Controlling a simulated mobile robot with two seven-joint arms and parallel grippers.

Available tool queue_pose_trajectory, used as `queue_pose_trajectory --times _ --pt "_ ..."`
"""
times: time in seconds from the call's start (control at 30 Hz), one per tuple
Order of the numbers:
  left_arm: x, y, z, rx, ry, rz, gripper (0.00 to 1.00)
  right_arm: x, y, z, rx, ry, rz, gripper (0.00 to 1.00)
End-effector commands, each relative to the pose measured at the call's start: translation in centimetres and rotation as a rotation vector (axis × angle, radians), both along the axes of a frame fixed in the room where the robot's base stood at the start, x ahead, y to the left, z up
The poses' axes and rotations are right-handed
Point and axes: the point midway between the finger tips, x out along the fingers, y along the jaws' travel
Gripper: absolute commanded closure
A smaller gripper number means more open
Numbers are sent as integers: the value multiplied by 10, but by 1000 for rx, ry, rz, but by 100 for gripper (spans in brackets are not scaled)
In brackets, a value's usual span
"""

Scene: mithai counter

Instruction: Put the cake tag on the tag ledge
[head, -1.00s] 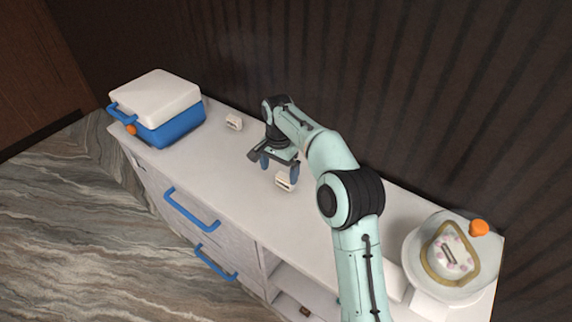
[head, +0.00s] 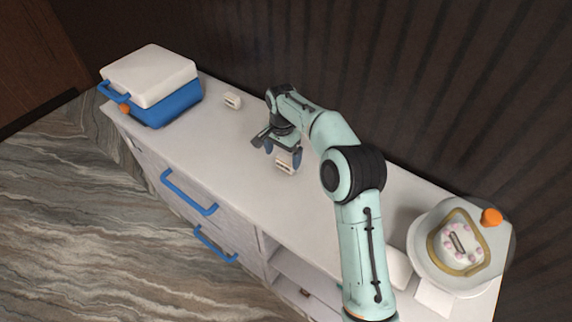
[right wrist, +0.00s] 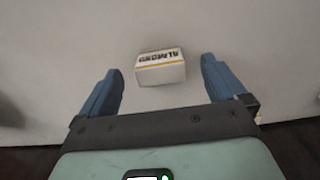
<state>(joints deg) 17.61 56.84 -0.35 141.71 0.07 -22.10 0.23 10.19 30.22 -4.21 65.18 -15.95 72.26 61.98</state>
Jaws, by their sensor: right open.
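My right gripper (head: 283,151) is open above the counter, with its blue fingers right by a small white block-shaped tag (head: 286,166). In the right wrist view this tag (right wrist: 160,69) reads "ALMOND" upside down. It lies ahead of the open gripper (right wrist: 162,78), between the fingertip lines and touching neither finger. A second small white tag (head: 233,101) stands farther left near the wall. A dark-marked piece (head: 459,241) shows on the round cake (head: 476,253) at the right; I cannot tell what it is. I cannot clearly make out the tag ledge. My left gripper is not in view.
A blue cooler with a white lid (head: 152,80) stands at the counter's left end. The cake's plate (head: 430,273), an orange object (head: 491,217), a white flat piece (head: 433,299) and a white bar (head: 398,268) are at the right. Blue drawer handles (head: 190,196) jut from the front.

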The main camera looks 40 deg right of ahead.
Motion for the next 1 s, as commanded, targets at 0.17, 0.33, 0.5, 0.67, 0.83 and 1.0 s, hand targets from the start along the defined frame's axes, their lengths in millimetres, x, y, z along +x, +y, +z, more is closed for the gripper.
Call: queue_pose_trajectory --times 0.17,0.33,0.5,0.67,0.83,1.0 --pt "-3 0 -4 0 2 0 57 -3 -1 -28 1 6 -1 2" --pt "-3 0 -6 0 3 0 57 -2 -1 -47 1 2 -1 2" --pt "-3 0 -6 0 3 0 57 -2 -1 -49 1 0 -1 2" --pt "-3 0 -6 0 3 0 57 -2 -1 -49 1 0 -1 22" --pt "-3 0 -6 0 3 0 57 -2 -1 -49 1 0 -1 57" --pt "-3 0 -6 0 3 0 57 -2 -1 -48 0 0 -1 62"
